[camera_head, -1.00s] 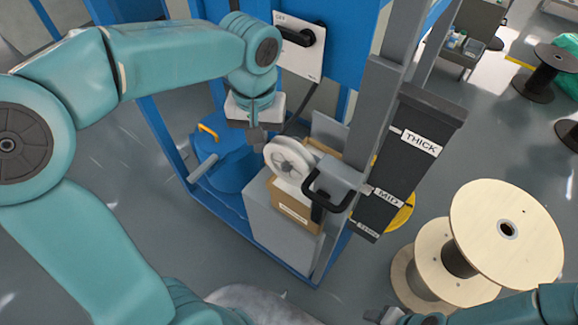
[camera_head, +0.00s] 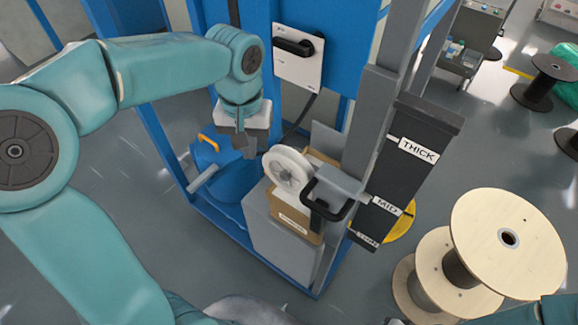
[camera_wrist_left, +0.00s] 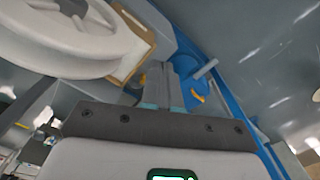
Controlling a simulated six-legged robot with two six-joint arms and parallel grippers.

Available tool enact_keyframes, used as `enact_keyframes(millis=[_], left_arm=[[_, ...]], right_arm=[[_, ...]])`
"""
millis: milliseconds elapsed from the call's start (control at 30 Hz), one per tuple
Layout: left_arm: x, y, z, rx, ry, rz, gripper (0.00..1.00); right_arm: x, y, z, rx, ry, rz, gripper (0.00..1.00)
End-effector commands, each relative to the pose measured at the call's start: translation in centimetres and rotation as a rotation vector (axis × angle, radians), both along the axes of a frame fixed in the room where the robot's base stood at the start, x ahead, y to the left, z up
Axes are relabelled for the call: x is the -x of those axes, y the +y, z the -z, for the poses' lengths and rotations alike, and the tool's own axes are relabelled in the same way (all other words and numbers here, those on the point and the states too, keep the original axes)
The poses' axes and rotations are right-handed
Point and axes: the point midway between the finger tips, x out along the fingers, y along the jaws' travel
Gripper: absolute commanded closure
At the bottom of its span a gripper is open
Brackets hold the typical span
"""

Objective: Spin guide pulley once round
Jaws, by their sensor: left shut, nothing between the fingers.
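The white guide pulley (camera_head: 288,167) is a flanged wheel standing on edge beside a grey post with a black handle. It also shows large at the upper left of the left wrist view (camera_wrist_left: 70,38). My left gripper (camera_head: 248,153) points down just left of the pulley, with a small gap between them in the head view. Its fingers (camera_wrist_left: 168,85) are together and empty in the left wrist view, to the right of the pulley. I cannot see any contact with the rim. My right arm shows only at the bottom right edge, and its gripper is out of sight.
A tan box (camera_head: 291,220) and grey housing (camera_head: 283,240) stand under the pulley inside a blue frame. A black handle (camera_head: 327,205) is close on its right. A blue drum (camera_head: 228,180) stands behind my left gripper. Wooden reels (camera_head: 505,240) stand at right.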

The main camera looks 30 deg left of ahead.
Motion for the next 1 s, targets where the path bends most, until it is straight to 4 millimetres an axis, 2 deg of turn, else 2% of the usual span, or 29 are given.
enact_keyframes(millis=[333,433,833,900,1000], left_arm=[[0.0,0.0,0.0,0.000,0.000,0.000,1.00],[0.0,0.0,-0.6,0.000,-0.001,0.000,1.00],[0.0,0.0,-7.0,0.000,-0.001,0.000,1.00],[0.0,0.0,-7.8,0.000,-0.001,0.000,1.00],[0.0,0.0,-8.0,0.000,-0.001,-0.001,1.00]], right_arm=[[0.0,0.0,0.0,0.000,0.000,0.000,0.45],[0.0,0.0,-0.5,0.000,0.000,0.000,0.45],[0.0,0.0,-6.1,0.000,0.000,0.000,0.45],[0.0,0.0,-6.8,0.000,0.000,0.000,0.45],[0.0,0.0,-6.8,0.000,0.000,0.000,0.45]])
